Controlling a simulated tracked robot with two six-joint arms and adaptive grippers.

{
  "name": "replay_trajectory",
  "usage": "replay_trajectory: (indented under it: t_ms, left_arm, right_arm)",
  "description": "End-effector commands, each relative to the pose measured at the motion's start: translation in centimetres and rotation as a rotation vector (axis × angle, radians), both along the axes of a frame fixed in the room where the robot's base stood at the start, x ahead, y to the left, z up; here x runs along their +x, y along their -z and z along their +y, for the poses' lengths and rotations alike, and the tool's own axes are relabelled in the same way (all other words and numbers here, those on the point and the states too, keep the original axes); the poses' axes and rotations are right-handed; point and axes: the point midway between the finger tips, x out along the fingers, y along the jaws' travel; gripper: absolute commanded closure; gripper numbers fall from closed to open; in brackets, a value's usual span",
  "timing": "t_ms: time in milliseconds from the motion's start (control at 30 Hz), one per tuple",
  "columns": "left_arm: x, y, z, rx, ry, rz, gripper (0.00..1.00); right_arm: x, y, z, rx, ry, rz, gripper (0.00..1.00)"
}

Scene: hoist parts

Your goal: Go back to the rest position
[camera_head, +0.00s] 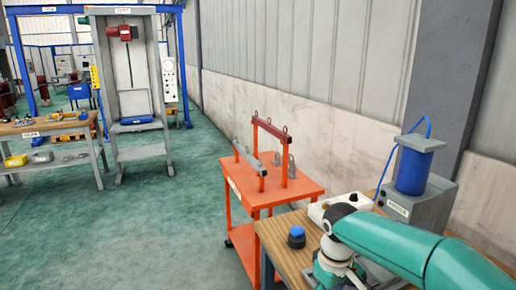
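My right arm, teal with a grey joint, comes in from the lower right and reaches over the wooden table (272,238). Its gripper does not show; the arm's far end runs out at the bottom edge. My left arm and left gripper are not in view. An orange cart (305,187) stands just beyond the table. On it are a red lifting frame (270,127), a grey bar (249,158) and grey shackle-like parts (276,158).
The table holds a black-and-blue button (296,237), a white box (342,204) and a grey unit (419,206) with a blue spool (414,170). A hoist stand (133,95) and a workbench (45,126) stand at the back left. The green floor (130,225) at left is clear.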

Motion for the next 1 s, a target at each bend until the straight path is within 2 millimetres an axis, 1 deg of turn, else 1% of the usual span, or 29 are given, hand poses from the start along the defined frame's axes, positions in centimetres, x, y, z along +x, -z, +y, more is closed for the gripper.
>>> replay_trajectory:
  t_ms: [33,67,100,167,200,267,300,367,400,467,500,600,700,833,1000]
  left_arm:
    - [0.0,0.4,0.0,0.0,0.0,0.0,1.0]
    - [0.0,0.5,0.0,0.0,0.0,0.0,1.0]
    - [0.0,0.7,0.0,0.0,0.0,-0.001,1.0]
    - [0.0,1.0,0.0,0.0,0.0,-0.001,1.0]
    - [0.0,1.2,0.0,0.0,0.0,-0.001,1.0]
    - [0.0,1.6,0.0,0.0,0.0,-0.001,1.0]
    - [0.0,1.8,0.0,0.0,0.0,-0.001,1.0]
    - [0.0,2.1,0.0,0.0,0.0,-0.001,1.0]
    - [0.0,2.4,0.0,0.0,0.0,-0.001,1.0]
    - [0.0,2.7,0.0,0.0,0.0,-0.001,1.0]
    - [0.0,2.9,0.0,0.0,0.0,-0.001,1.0]
    - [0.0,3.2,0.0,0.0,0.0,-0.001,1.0]
    - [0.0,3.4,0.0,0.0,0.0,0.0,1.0]
    - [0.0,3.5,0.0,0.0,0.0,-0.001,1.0]
    - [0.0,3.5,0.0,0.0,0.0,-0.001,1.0]
  right_arm:
    - [-0.3,3.1,0.4,0.024,0.008,0.021,0.43]
    - [-0.5,4.8,0.6,0.041,0.015,0.028,0.43]
    - [-1.0,7.3,1.0,0.068,0.029,0.04,0.43]
    - [-1.9,11.4,1.7,0.118,0.06,0.056,0.43]
    - [-2.9,14.3,2.1,0.153,0.089,0.069,0.43]
    - [-4.6,18.5,2.8,0.207,0.143,0.087,0.43]
    - [-6.0,21.1,3.1,0.242,0.185,0.098,0.43]
    - [-8.6,25.0,3.6,0.292,0.263,0.117,0.43]
    - [-10.5,27.2,3.8,0.321,0.321,0.128,0.43]
    - [-13.3,30.0,4.0,0.355,0.411,0.141,0.43]
    - [-15.1,31.5,4.0,0.371,0.468,0.146,0.43]
    - [-19.1,33.9,3.9,0.393,0.596,0.155,0.43]
    - [-21.9,35.1,3.6,0.396,0.686,0.154,0.43]
    - [-23.6,35.6,3.5,0.394,0.744,0.149,0.43]
    - [-23.8,35.6,3.4,0.393,0.754,0.145,0.43]
